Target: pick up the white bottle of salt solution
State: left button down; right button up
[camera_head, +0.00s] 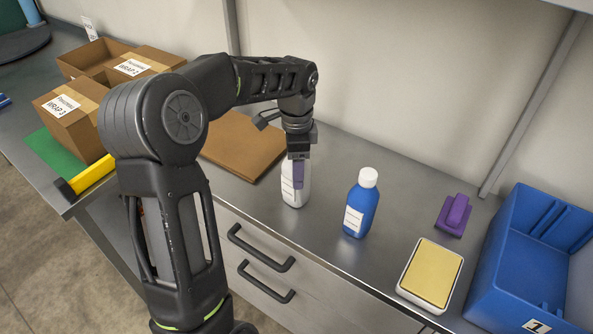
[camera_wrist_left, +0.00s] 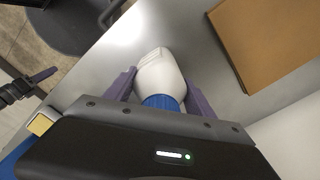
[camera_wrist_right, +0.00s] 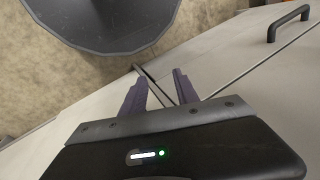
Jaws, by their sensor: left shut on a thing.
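The white bottle (camera_head: 294,198) stands upright on or very close to the steel counter, left of a blue bottle (camera_head: 361,207) with a white cap. My left gripper (camera_head: 298,179) comes down from above and is shut on the white bottle; a finger hides part of its upper body in the head view. In the left wrist view the white bottle (camera_wrist_left: 161,72) sits between the two purple fingers, its blue cap (camera_wrist_left: 162,102) towards the palm. My right gripper (camera_wrist_right: 157,88) shows only in the right wrist view, its fingers apart with nothing between them.
A brown board (camera_head: 241,147) lies left of the white bottle. Cardboard boxes (camera_head: 73,129) stand at the far left. To the right are a purple clamp-like item (camera_head: 454,214), a white tray with a yellow pad (camera_head: 432,273) and a blue bin (camera_head: 527,259). The wall is close behind.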

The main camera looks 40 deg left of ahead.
pick_arm(q)
notch_tip(320, 180, up, 10)
dwell(0.5)
dwell(0.4)
